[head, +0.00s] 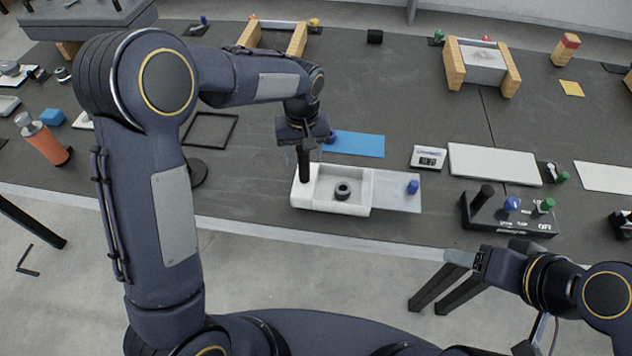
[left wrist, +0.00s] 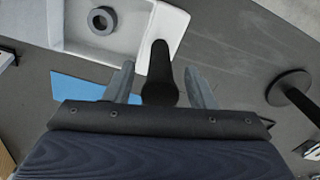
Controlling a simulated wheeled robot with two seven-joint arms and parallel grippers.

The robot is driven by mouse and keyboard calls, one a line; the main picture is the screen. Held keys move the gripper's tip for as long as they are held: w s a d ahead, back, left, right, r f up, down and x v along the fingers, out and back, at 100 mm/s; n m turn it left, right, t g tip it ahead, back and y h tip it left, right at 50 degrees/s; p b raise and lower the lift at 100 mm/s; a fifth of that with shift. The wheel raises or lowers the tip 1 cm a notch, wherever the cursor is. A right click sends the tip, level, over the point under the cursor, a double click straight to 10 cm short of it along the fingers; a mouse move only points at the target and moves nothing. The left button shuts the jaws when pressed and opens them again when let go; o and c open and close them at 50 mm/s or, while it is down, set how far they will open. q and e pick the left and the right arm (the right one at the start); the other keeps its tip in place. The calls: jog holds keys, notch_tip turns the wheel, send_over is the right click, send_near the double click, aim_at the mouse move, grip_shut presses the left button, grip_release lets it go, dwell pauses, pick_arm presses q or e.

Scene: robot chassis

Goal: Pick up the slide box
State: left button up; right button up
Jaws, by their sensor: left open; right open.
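The slide box appears to be the white open box (head: 330,207) near the table's front edge. A dark ring (head: 343,190) lies inside it. A grey plate (head: 392,192) with a blue knob (head: 412,187) extends from its right side. A black upright handle (head: 304,165) stands at its left end. My left gripper (head: 303,148) is open over the handle. In the left wrist view, the handle (left wrist: 160,72) stands between the two spread fingers (left wrist: 160,85), with gaps on both sides; the white box (left wrist: 125,45) is beyond. My right gripper (head: 436,290) is open and empty, off the table's front edge.
A blue mat (head: 355,144) lies behind the box. A black block with knobs (head: 508,214) stands to its right, near a white panel (head: 494,164). A black square frame (head: 210,130) and an orange cylinder (head: 44,143) are to the left.

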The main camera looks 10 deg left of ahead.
pick_arm(q)
jog(key=shift+f, duration=0.25)
grip_shut()
jog(key=shift+r, duration=0.2)
dwell(0.3)
jog(key=shift+r, duration=0.85)
jog(key=s+d+r+b, duration=0.2)
jog(key=s+d+r, duration=0.1)
jog(key=s+r, duration=0.8)
jog(key=s, duration=0.2)
jog(key=shift+s+b, duration=0.35)
